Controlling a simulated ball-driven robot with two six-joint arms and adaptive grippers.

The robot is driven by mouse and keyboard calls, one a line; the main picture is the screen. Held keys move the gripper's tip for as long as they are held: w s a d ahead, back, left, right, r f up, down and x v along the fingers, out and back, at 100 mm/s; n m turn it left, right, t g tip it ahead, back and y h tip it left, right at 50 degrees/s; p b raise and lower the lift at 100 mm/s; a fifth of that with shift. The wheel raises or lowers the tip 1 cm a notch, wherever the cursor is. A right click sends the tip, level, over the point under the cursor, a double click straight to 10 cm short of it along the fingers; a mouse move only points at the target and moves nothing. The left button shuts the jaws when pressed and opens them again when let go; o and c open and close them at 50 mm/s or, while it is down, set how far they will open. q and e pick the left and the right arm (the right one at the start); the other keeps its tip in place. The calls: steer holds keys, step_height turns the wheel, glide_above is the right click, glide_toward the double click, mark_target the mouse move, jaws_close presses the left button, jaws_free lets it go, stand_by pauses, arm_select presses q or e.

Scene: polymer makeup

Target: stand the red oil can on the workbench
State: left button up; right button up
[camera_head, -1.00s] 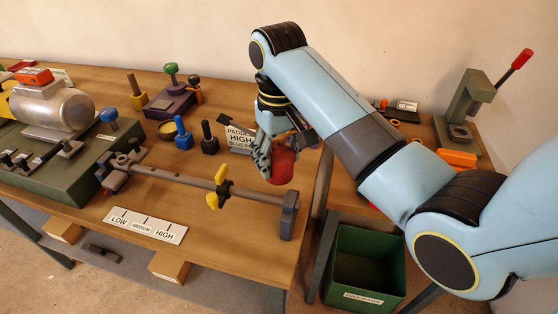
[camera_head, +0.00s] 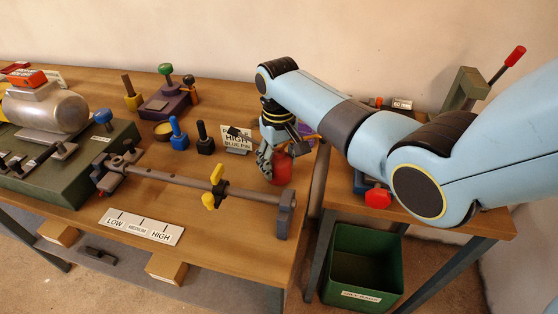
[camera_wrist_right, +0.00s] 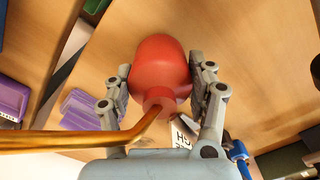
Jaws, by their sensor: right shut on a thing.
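The red oil can (camera_head: 283,170) is at the right end of the workbench (camera_head: 235,257), just behind the end of the grey clamp bar. My right gripper (camera_head: 268,160) comes down on it from above. In the right wrist view the two fingers (camera_wrist_right: 160,85) are shut on both sides of the red oil can (camera_wrist_right: 160,65), and its brass spout (camera_wrist_right: 70,141) runs off to the lower left. The can looks upright at or very near the bench top; I cannot tell whether its base touches. My left gripper is not in view.
A grey bar with a yellow wing handle (camera_head: 215,187) lies in front of the can. A small sign (camera_head: 237,140) and blue and black pegs (camera_head: 178,133) stand to the left. A green bin (camera_head: 362,268) is below the gap beside the right bench.

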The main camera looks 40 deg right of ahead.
mark_target(279, 150)
steer(key=o, duration=1.3)
steer(key=shift+f, duration=0.15)
steer(key=shift+o, duration=0.2)
step_height(279, 150, up, 12)
steer(key=shift+r, duration=0.15)
